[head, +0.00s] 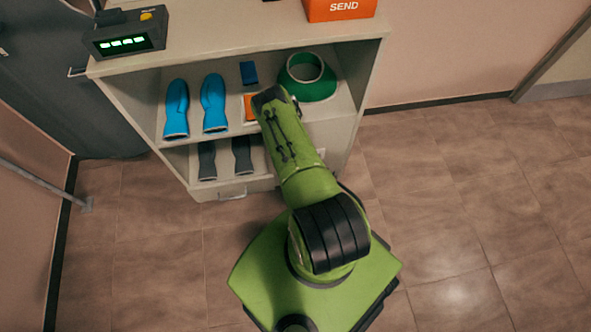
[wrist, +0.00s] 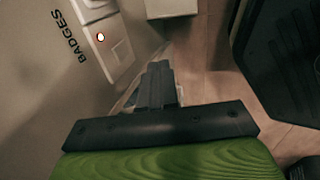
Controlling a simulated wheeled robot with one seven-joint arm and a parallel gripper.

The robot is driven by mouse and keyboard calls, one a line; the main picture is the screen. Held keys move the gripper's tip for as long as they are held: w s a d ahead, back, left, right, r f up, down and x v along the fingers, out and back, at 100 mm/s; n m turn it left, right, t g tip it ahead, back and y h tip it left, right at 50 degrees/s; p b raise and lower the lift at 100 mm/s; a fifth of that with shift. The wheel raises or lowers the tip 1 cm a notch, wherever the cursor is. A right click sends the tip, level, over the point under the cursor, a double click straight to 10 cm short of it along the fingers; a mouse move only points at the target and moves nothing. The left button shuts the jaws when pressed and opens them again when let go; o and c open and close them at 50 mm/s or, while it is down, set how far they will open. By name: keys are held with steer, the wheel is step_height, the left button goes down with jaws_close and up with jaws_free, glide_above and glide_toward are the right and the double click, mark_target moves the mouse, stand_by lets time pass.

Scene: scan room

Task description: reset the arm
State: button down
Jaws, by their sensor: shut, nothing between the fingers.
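My gripper (wrist: 160,82) shows in the wrist view, with its two dark fingers together and nothing between them. It points toward a gap beside a pale surface lettered BADGES (wrist: 70,38). In the head view my green arm reaches up and left, and its far end overlaps the front of the shelf unit (head: 240,58). My gripper cannot be made out in the head view.
The shelf unit holds blue boot-like items (head: 176,108), dark grey ones (head: 207,160), a green ring-shaped object (head: 308,85) and an orange item (head: 249,106). On top stand a display device (head: 124,42) and an orange SEND box (head: 338,9). Tiled floor (head: 470,215) at right is clear.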

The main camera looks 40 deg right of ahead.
steer(key=shift+s+p+v, duration=0.25)
steer(key=shift+p+v, duration=0.1)
steer(key=shift+v, duration=0.95)
steer(key=shift+a+f, duration=0.15)
